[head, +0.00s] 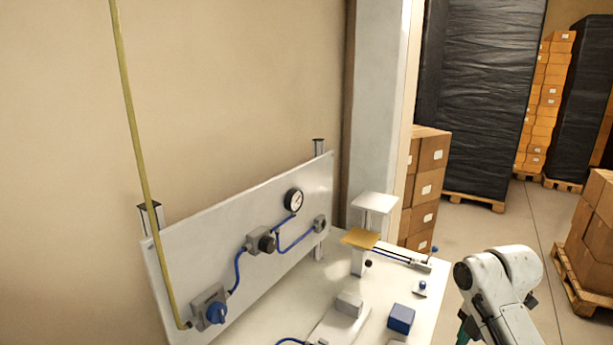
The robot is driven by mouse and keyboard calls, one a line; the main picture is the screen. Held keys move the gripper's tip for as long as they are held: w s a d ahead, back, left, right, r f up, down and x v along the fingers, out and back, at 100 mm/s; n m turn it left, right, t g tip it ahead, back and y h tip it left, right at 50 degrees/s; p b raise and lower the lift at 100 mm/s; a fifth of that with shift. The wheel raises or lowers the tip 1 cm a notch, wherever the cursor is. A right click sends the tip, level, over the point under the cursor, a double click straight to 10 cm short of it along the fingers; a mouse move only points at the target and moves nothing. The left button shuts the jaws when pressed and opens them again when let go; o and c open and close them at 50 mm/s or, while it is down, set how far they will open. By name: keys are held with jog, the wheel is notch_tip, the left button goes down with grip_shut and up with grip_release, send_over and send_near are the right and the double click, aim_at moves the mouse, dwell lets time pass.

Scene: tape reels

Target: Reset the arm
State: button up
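Part of my white arm shows at the lower right of the head view, in front of the right edge of the white bench (425,315). A rounded joint with dark parts is visible, and the arm runs out of the picture at the bottom. My gripper is not in view, so I cannot see whether it holds anything.
A panel (180,258) with a gauge (294,200), blue tubes and a blue knob (216,312) stands on the bench. A blue block (401,318) and a small press-like stand (374,203) are there too. Stacked boxes (427,185) and open floor lie behind.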

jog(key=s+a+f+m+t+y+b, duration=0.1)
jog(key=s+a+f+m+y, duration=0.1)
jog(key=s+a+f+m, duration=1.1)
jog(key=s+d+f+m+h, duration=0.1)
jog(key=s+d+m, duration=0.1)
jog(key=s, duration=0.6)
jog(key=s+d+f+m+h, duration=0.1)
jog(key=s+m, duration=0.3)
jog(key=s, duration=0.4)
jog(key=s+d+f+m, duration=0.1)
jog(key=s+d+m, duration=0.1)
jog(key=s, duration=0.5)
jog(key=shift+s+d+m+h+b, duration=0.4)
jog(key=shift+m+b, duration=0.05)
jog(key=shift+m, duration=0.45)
